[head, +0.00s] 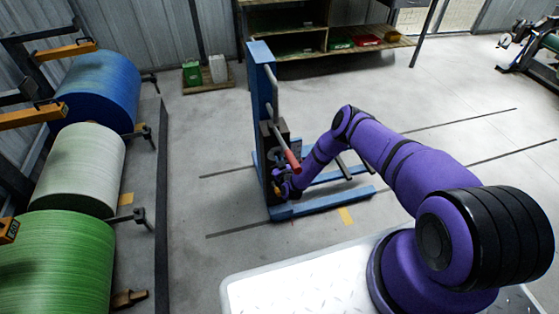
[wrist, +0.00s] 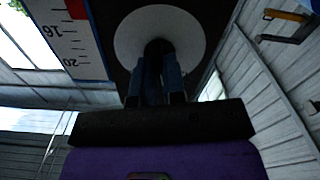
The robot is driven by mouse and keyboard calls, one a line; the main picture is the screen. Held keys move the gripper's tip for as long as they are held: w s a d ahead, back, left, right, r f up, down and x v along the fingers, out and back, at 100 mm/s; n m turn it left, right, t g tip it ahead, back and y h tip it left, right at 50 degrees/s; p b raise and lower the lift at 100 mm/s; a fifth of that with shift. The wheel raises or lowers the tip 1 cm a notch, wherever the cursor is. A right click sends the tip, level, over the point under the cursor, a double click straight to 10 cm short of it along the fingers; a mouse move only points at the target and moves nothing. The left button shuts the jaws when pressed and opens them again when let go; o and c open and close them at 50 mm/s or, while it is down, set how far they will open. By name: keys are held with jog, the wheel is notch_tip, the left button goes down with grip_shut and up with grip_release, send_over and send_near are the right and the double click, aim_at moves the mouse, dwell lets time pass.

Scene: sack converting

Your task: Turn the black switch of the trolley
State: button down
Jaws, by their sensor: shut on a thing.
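The trolley is a blue stand with an upright mast (head: 261,95) and low legs on the floor in the head view. A dark box and a red-tipped lever (head: 291,160) are on its mast. In the wrist view the black switch (wrist: 158,46) sits at the centre of a round white disc (wrist: 130,30) on a dark panel. My gripper (wrist: 159,70) is shut on the black switch, its fingers pointing straight at the disc. The fingers hide part of the switch, so its turned angle is unclear. In the head view my purple arm reaches the trolley, and the switch cannot be made out.
Large blue (head: 105,88), white (head: 82,165) and green (head: 60,262) rolls stand on a rack at the left. A shelf (head: 320,45) and green and white cans (head: 218,68) are at the back. The floor right of the trolley is clear. A ruler-like scale (wrist: 66,38) is beside the disc.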

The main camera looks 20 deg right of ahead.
jog(key=m, duration=1.1)
jog(key=shift+f+m, duration=0.1)
jog(key=shift+m, duration=0.3)
dwell(0.3)
jog(key=c, duration=1.2)
grip_release()
jog(key=shift+s, duration=0.1)
jog(key=s, duration=1)
jog(key=shift+s, duration=0.35)
jog(key=shift+d, duration=0.1)
